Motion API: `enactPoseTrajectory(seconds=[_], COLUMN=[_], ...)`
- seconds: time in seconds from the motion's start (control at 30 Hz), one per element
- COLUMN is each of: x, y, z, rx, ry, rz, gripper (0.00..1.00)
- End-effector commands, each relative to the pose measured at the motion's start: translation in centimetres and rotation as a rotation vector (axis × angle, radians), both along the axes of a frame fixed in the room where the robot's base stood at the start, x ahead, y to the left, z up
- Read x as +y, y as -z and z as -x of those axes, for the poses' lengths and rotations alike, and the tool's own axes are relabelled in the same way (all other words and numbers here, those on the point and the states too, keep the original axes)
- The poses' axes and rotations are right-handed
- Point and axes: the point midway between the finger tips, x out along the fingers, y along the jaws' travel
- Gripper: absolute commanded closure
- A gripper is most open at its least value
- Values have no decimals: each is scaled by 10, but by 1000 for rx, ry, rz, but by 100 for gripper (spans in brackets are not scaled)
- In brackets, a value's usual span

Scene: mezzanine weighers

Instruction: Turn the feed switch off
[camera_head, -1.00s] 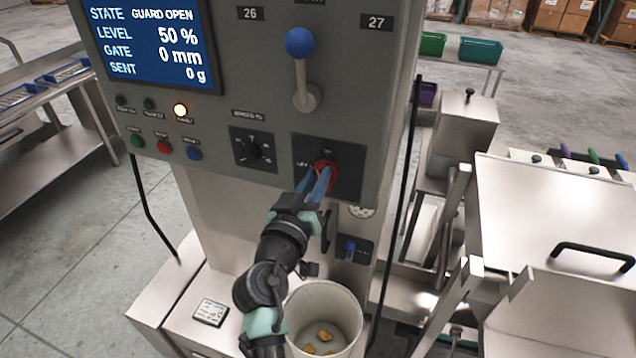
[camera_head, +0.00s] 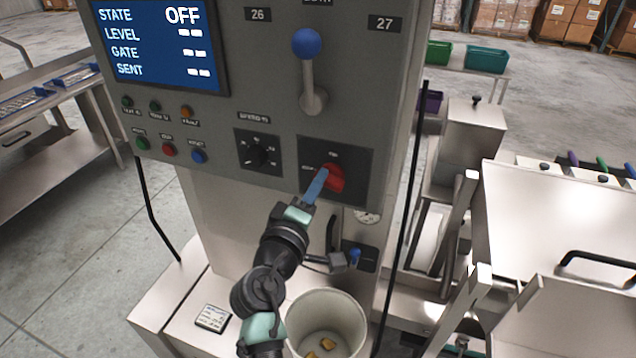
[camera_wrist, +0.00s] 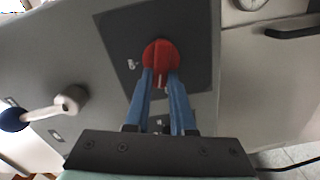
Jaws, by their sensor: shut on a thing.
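The feed switch is a red rotary knob (camera_head: 333,178) on a dark square plate (camera_head: 352,160) at the lower right of the grey panel. In the wrist view the red knob (camera_wrist: 160,56) sits between my fingertips. My gripper (camera_head: 318,180) has blue fingers shut on the knob; one finger hides most of the other in the head view. In the wrist view my gripper (camera_wrist: 160,78) shows both fingers against the knob's lower part. The panel screen (camera_head: 160,42) reads STATE OFF, with dashes for level, gate and sent.
A lever with a blue ball (camera_head: 307,43) stands out above the switch. A selector dial (camera_head: 257,155) and push buttons (camera_head: 169,150) are to the left. A small blue-handled valve (camera_head: 355,256) and a white bucket (camera_head: 327,303) with yellowish pieces are below.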

Motion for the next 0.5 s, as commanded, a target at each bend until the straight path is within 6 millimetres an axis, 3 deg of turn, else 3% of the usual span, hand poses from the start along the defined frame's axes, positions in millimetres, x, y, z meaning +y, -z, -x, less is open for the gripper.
enactPoseTrajectory(seconds=[0.5], x=[1], y=[5], z=[0], rx=[89], ry=[0], rz=[272], gripper=[100])
